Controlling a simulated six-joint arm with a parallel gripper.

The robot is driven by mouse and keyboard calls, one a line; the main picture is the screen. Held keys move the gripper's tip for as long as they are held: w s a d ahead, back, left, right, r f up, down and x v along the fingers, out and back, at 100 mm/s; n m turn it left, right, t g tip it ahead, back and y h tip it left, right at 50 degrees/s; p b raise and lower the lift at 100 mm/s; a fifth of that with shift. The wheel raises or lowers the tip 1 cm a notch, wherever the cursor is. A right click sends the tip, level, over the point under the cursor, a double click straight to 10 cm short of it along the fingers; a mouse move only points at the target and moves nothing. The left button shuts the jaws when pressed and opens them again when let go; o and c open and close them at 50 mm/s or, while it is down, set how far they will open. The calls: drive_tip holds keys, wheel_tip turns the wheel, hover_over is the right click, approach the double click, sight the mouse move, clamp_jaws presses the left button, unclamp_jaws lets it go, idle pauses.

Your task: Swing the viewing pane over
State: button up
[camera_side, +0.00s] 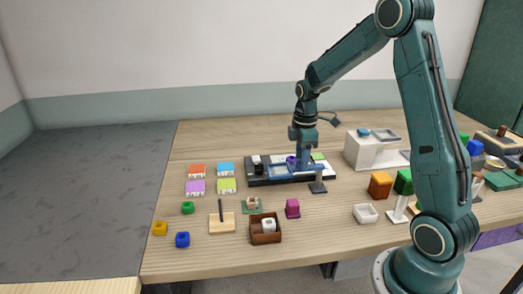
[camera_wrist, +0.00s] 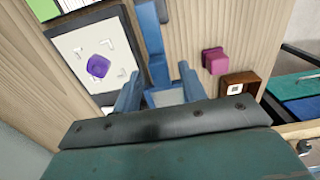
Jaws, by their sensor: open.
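The viewing pane seems to be the blue-framed piece on the black-edged board (camera_side: 262,182), low under my gripper (camera_side: 304,160). In the wrist view a blue bar (camera_wrist: 153,40) runs down to a pale, blue-edged panel (camera_wrist: 165,97), partly hidden by my gripper. My gripper (camera_wrist: 160,80) is open, with a blue finger on each side of the bar's lower end. I cannot tell whether the fingers touch it. A purple piece (camera_wrist: 98,66) sits among white corner marks on the board's pale face (camera_wrist: 75,45), left of the bar. It also shows in the side view (camera_side: 290,160).
A dark stand (camera_side: 318,187) is close to the board's front right. A magenta block (camera_side: 292,209) and a brown box (camera_side: 265,238) are nearer the front. Several coloured tiles lie left of the board. A white machine (camera_side: 363,150) stands to its right.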

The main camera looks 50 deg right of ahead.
clamp_jaws()
drive_tip(key=shift+w+d+m, duration=0.1)
drive_tip(key=shift+d+m, duration=0.05)
drive_tip(key=shift+m, duration=0.15)
drive_tip(key=w+d+m, duration=0.1)
drive_tip(key=d+m, duration=0.5)
drive_tip(key=m, duration=0.5)
drive_tip(key=shift+w+m, duration=0.2)
drive_tip(key=shift+m, duration=0.1)
idle(0.3)
unclamp_jaws()
